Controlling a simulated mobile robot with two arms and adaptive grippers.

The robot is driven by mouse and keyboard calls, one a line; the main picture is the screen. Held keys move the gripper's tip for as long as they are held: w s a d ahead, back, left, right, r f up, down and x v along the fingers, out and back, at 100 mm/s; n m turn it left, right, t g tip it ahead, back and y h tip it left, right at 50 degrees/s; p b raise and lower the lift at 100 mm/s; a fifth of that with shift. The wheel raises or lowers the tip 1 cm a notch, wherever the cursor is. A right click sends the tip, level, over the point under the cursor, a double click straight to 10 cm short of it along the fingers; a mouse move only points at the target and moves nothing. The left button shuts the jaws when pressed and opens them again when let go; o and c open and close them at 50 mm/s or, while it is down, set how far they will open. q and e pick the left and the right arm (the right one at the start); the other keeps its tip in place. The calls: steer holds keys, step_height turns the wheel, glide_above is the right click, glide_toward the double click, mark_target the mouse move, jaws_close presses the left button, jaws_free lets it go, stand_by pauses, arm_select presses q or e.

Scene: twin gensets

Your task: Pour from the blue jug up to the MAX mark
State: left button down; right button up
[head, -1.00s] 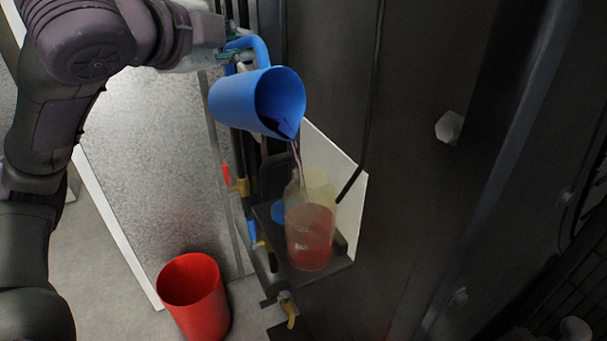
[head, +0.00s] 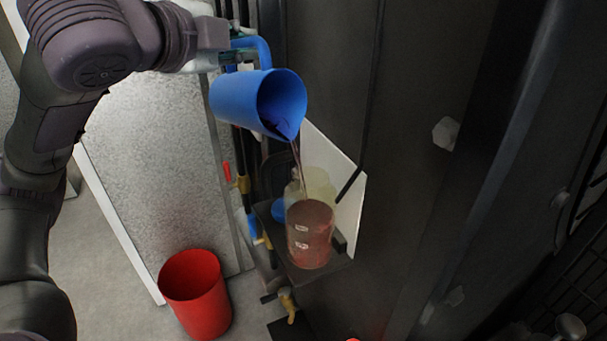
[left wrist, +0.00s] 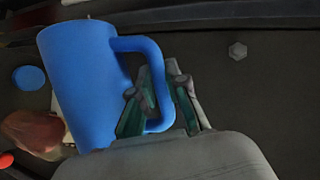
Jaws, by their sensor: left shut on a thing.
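The blue jug (head: 236,103) is tilted, mouth toward the lower right, with dark liquid at its lip. A thin stream runs from the lip down into a clear container (head: 311,262) with reddish-brown liquid and small white labels on its side. I cannot read which mark the level is at. My left gripper (head: 243,50) is shut on the jug's handle; the left wrist view shows the fingers (left wrist: 158,105) around the handle of the jug (left wrist: 80,85). The container shows partly at that view's left edge (left wrist: 35,130). My right gripper is not in view.
The container stands on a small dark shelf (head: 318,277) against a dark panel, with a white board (head: 350,212) behind it. A blue round cap (head: 281,209) lies beside it. Valves with red and blue handles are to the left. A red bucket (head: 196,310) stands on the floor.

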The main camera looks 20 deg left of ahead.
arm_select(q)
steer(key=shift+s+d+r+p, duration=0.1)
steer(key=shift+d+r+p, duration=0.3)
steer(key=shift+p, duration=0.35)
stand_by(0.3)
steer(key=shift+r+m+p, duration=0.1)
steer(key=shift+m+p, duration=0.3)
